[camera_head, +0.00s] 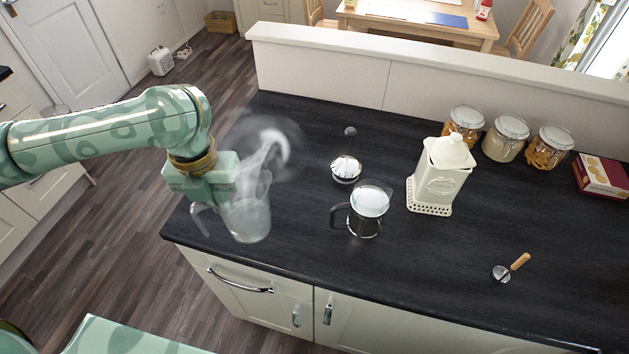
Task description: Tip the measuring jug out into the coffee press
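The clear glass measuring jug (250,222) is upright at the left end of the dark worktop, with pale haze above it. Its handle points left. My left gripper (205,190) is at the handle side of the jug, overlapping the handle's top. Its fingertips are hidden, so I cannot tell whether it grips. I cannot tell whether the jug's base touches the worktop. The coffee press (366,222) stands upright to the right of the jug, its dark handle facing left; its top looks pale. A shiny round lid-like piece with a knob (346,170) sits behind it. My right gripper is not in view.
A cream canister (438,180) stands right of the press. Several glass jars (505,140) and a red box (602,177) line the raised back ledge (430,90). A wooden-handled utensil (510,267) lies at the front right. The worktop between jug and press is clear.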

